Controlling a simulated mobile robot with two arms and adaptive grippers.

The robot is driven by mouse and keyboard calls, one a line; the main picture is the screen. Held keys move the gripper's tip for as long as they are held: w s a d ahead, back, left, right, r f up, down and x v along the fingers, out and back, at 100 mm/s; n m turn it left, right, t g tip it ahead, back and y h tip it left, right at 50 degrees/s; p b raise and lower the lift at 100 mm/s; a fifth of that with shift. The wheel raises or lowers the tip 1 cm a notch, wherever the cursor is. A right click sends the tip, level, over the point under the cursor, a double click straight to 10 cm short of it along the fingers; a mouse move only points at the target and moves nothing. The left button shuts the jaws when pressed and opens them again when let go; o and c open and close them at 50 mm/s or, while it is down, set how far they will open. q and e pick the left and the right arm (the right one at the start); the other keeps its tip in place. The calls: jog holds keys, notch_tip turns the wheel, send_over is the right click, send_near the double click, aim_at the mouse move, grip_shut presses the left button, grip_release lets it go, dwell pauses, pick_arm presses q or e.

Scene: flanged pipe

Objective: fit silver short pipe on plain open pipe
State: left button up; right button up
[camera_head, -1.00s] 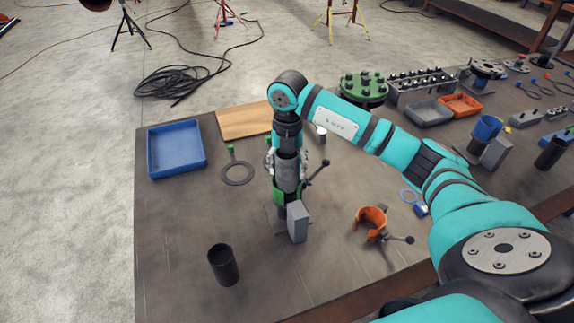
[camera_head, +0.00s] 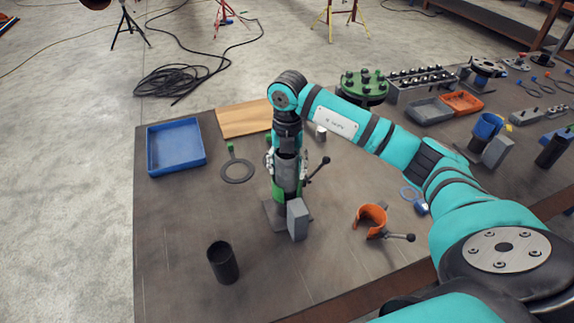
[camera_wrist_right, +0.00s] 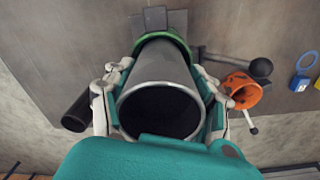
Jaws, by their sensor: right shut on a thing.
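My right gripper (camera_head: 288,172) points down over the middle of the table, shut on the silver short pipe (camera_head: 287,178). In the right wrist view its fingers (camera_wrist_right: 160,98) press on both sides of the silver pipe (camera_wrist_right: 165,66), and I look into its dark open near end. The pipe stands roughly upright at a green clamp (camera_head: 277,190), which shows as a green band (camera_wrist_right: 178,38) around the pipe's far end. The plain open pipe cannot be made out below it; whether the two meet is hidden. My left gripper is not in view.
A grey block (camera_head: 298,221) stands close by the clamp. A dark open tube (camera_head: 223,263) stands front left. An orange clamp with a handle (camera_head: 371,218) lies to the right. A blue tray (camera_head: 175,168) and green-handled ring (camera_head: 237,171) are left. The front middle is clear.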

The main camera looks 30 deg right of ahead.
jog(key=o, duration=1.7)
jog(key=shift+o, duration=0.2)
notch_tip(320, 180, up, 12)
jog(key=shift+f, duration=0.1)
notch_tip(320, 180, up, 9)
jog(key=p, duration=0.7)
jog(key=shift+p, duration=0.4)
